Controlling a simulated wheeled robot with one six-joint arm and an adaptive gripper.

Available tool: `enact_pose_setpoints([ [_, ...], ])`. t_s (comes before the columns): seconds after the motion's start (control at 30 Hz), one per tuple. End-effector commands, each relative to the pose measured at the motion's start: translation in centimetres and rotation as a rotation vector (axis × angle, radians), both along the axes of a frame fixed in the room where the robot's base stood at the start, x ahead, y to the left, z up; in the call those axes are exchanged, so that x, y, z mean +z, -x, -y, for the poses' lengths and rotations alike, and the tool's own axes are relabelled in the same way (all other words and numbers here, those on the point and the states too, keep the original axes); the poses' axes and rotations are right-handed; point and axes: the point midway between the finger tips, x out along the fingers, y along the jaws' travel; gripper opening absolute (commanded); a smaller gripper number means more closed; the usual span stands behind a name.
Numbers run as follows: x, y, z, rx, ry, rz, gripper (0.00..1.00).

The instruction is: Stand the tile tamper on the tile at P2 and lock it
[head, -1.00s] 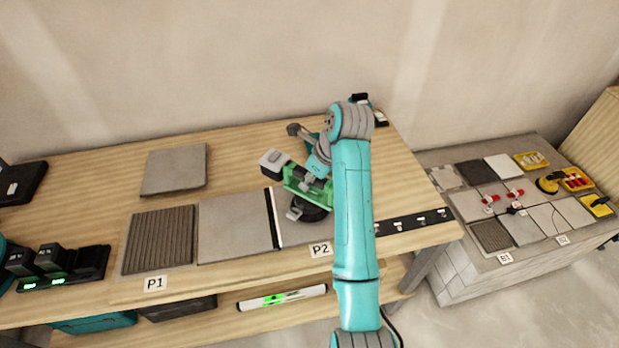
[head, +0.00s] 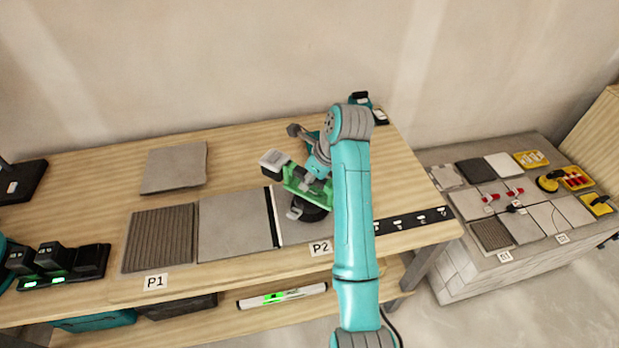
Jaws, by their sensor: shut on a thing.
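The tile tamper (head: 294,176) has a green body, a grey-white block at its left end and a dark round base (head: 309,211). It is over the grey tile (head: 291,237) behind the P2 label (head: 320,248). My gripper (head: 313,170) is shut on the tamper's body from above. My arm hides the right side of the tamper and part of the tile. I cannot tell whether the base touches the tile, and the lock state is not visible.
Left of P2 are a black-and-white strip (head: 274,216), a plain grey tile (head: 234,227) and a ribbed tile (head: 160,239) behind P1. A loose tile (head: 174,169) lies at the back. Battery chargers (head: 62,266) stand at far left. A lower bench (head: 520,215) with tools is right.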

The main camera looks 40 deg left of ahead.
Motion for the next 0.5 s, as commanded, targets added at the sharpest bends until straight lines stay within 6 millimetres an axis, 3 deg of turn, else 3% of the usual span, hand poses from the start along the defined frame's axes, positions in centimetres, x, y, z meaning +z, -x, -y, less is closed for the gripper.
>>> enact_pose_setpoints([
  [0.47,-0.06,-0.04,-0.05,0.0,-0.002,0.002,0.0],
  [0.5,-0.06,-0.04,-0.05,0.0,-0.002,0.002,0.28],
])
